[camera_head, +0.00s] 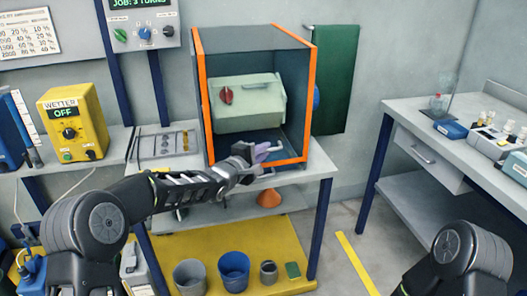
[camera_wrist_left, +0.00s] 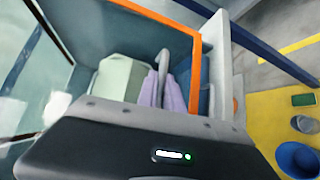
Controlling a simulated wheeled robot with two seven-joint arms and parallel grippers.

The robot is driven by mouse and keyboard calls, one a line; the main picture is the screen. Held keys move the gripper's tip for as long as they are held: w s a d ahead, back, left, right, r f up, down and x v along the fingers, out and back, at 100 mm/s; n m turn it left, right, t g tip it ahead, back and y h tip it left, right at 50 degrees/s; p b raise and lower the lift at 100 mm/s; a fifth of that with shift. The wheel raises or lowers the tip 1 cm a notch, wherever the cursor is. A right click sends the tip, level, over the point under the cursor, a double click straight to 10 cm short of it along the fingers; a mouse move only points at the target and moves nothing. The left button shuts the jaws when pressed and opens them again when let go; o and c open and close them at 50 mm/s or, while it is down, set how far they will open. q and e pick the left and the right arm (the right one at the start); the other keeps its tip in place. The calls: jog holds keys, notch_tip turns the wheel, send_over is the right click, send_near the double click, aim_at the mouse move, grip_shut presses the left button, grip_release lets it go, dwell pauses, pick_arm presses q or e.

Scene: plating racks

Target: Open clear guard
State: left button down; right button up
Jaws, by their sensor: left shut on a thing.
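The clear guard (camera_head: 255,120) is at the front of a grey, orange-edged box on the bench, and its pane is hard to make out. A pale grey bar handle (camera_head: 271,149) is low on the front, right of centre. My left gripper (camera_head: 262,153) is shut on this handle. In the left wrist view, the purple-tipped fingers (camera_wrist_left: 166,92) are on either side of the grey handle bar (camera_wrist_left: 163,66). A pale green machine (camera_head: 247,104) with a red knob (camera_head: 226,95) is inside the box. My right gripper is out of view.
A green cloth (camera_head: 336,80) hangs right of the box. A tray of small parts (camera_head: 165,146) lies left of it. A yellow WETTER unit (camera_head: 72,122) stands further left. Buckets (camera_head: 234,270) and an orange cone (camera_head: 269,198) are below. Floor is clear between the benches.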

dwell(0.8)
pick_arm(q)
jog(key=s+r+p, duration=0.2)
jog(key=r+p, duration=0.4)
jog(key=r, duration=0.4)
jog(key=s+d+r+n+g+p, duration=0.1)
jog(key=s+r+p, duration=0.2)
jog(key=r+p, duration=0.4)
jog(key=s+d+r+g+p, duration=0.1)
jog(key=r+p, duration=0.6)
jog(key=r, duration=0.8)
jog(key=shift+s+d+n, duration=0.25)
jog(key=shift+s+n, duration=0.05)
jog(key=shift+s, duration=0.55)
jog(key=shift+r, duration=0.1)
